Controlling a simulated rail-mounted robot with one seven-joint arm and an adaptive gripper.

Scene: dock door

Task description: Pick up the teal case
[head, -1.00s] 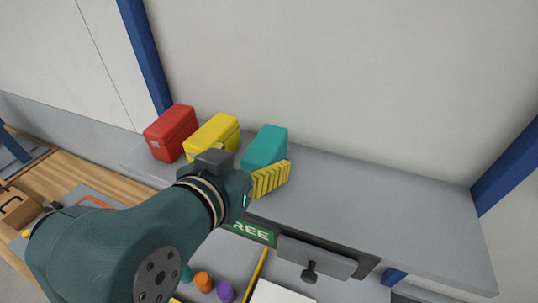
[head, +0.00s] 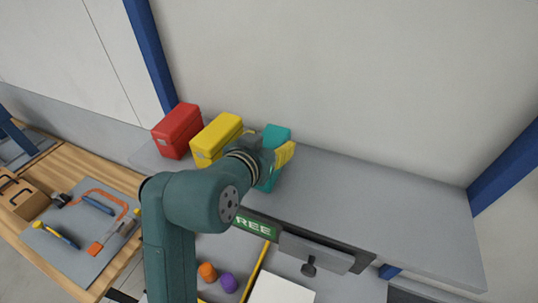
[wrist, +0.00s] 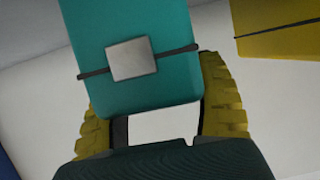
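The teal case (head: 277,132) stands on the grey shelf, right of the yellow case, and is partly hidden by my gripper. In the wrist view its teal face (wrist: 165,90) shows a grey latch and a dark band. My gripper (head: 280,160) is at the case's front, with yellow ribbed fingers. In the wrist view my gripper (wrist: 160,100) has its fingers spread, one toward each side of the case's lower part. The case hides part of the left finger; the right finger lies close along its right edge. Contact is unclear.
A yellow case (head: 217,138) stands close on the left, with a red case (head: 177,130) beyond it. The grey shelf (head: 390,205) is clear to the right. The wall is behind. A drawer (head: 316,253) and a green sign (head: 255,226) are below the shelf front.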

